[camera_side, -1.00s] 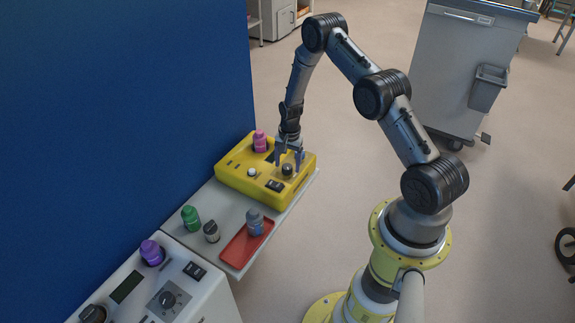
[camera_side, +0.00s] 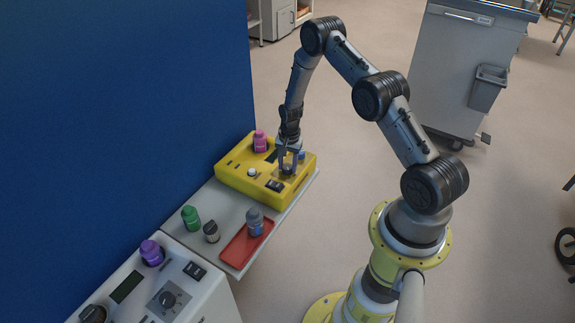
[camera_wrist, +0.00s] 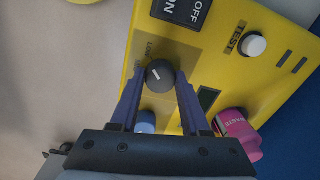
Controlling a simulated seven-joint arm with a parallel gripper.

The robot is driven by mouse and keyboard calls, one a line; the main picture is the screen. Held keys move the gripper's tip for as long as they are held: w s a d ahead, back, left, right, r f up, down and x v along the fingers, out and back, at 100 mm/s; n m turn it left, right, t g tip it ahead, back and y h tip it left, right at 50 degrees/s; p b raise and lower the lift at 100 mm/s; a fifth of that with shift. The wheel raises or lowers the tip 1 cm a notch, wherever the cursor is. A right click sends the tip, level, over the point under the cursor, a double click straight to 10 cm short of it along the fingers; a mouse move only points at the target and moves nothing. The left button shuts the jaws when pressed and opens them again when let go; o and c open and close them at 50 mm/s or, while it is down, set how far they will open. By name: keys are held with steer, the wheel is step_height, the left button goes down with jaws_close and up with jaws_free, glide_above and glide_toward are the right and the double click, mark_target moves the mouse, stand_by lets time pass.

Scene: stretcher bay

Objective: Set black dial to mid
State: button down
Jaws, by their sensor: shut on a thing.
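The black dial (camera_wrist: 160,76) is a round knob with a white pointer line, on a tan panel of the yellow box (camera_side: 240,184). In the side view the dial (camera_side: 288,170) is partly covered by the fingers. My gripper (camera_wrist: 161,78) points down at the box in the side view (camera_side: 288,166), its two blue-grey fingers shut on opposite sides of the dial. The white line is slanted in the wrist view. A "LOW" label shows beside the dial; any other setting marks are hidden or unreadable.
The box also carries a black ON/OFF switch (camera_wrist: 181,12), a white TEST button (camera_wrist: 253,45) and a pink bottle (camera_side: 260,142). A blue object (camera_wrist: 146,121) is close to the fingers. A red tray (camera_side: 238,250) holds a grey-blue bottle (camera_side: 254,222).

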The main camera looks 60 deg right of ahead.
mark_target(289, 166)
steer(key=shift+n, duration=0.4)
steer(key=n, duration=0.3)
steer(key=shift+n, duration=2.5)
steer(key=shift+c, duration=1.9)
jaws_free()
step_height(289, 166, up, 14)
steer(key=shift+s+d, duration=0.15)
steer(key=shift+d, duration=0.15)
